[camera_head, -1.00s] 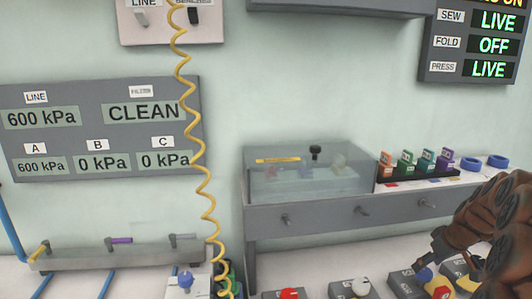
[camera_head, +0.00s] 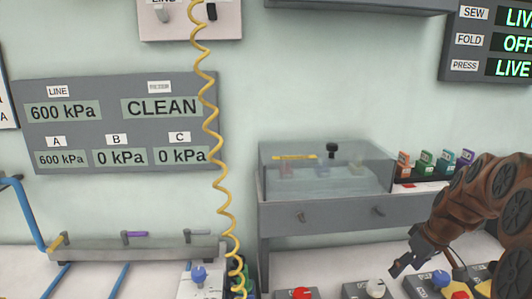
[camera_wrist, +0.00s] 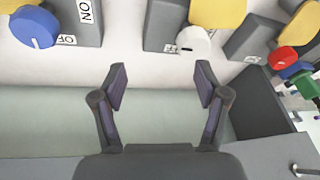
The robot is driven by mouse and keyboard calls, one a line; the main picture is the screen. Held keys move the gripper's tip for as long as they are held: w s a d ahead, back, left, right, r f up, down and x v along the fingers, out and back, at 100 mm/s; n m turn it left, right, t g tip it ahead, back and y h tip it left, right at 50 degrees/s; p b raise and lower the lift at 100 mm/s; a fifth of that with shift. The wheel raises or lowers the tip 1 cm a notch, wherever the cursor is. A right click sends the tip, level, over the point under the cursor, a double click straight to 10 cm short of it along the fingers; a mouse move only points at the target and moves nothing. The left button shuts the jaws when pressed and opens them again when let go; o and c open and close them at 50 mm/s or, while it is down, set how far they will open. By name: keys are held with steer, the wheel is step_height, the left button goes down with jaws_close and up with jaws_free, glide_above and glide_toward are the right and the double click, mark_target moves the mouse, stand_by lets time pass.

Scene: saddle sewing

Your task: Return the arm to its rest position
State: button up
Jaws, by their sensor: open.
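My gripper (camera_head: 402,262) is at the lower right of the head view, on my brown arm, above the row of knob boxes. In the wrist view my gripper (camera_wrist: 160,85) has its two fingers wide apart with nothing between them. Beyond the fingers, a blue knob (camera_wrist: 35,27) sits on a grey box with ON and OFF labels. A white knob (camera_wrist: 193,42) is on another box near the right finger. The fingers look apart from both. My arm is bent and reaches in from the right edge of the head view.
A clear-lidded case (camera_head: 325,168) stands on a grey drawer unit (camera_head: 330,217) at the back. A yellow coiled hose (camera_head: 214,130) hangs left of it. A red knob (camera_head: 301,293) and a white knob (camera_head: 375,287) line the front. A valve rail (camera_head: 140,249) is at left.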

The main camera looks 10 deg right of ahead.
steer(key=s+a+r+g+p, duration=0.1)
steer(key=s+a+r, duration=0.1)
steer(key=s+a, duration=0.55)
steer(key=s+a+r+g+p, duration=0.15)
steer(key=s+a, duration=0.25)
steer(key=a, duration=0.7)
steer(key=s+a+m+g+h, duration=0.1)
steer(key=s+a, duration=0.1)
steer(key=s, duration=0.6)
steer(key=s+a+f+m+g+h, duration=0.1)
steer(key=s+a, duration=0.2)
steer(key=s, duration=0.6)
steer(key=shift+s+f+m, duration=0.15)
steer(key=shift+s+m, duration=0.1)
steer(key=shift+m, duration=0.15)
